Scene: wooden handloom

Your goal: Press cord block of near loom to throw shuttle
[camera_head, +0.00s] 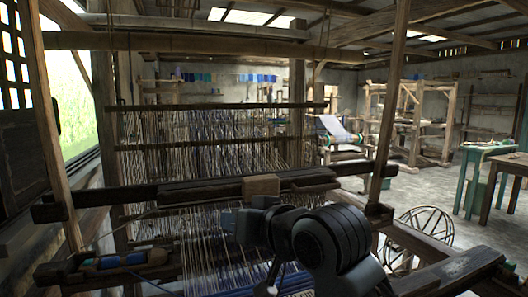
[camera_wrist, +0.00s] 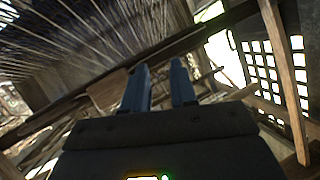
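The near loom (camera_head: 180,194) fills the left and middle of the head view, with pale and blue warp threads. A light wooden block (camera_head: 261,186), which looks like the cord block, sits on its dark crossbeam. My gripper (camera_head: 230,220) is just in front of and below the block, pointing left, apparently apart from it. In the wrist view my gripper (camera_wrist: 159,80) shows two blue fingers with a gap and nothing between them. A brown wooden piece (camera_wrist: 107,90) lies left of the fingers, possibly the same block. I cannot make out the shuttle.
A tray with blue spools (camera_head: 122,261) is at the loom's lower left. A wooden post (camera_head: 391,105) rises right of my arm. A round wooden wheel (camera_head: 425,228) stands lower right. A green table (camera_head: 485,152) is at the far right, with open floor (camera_head: 415,185) before it.

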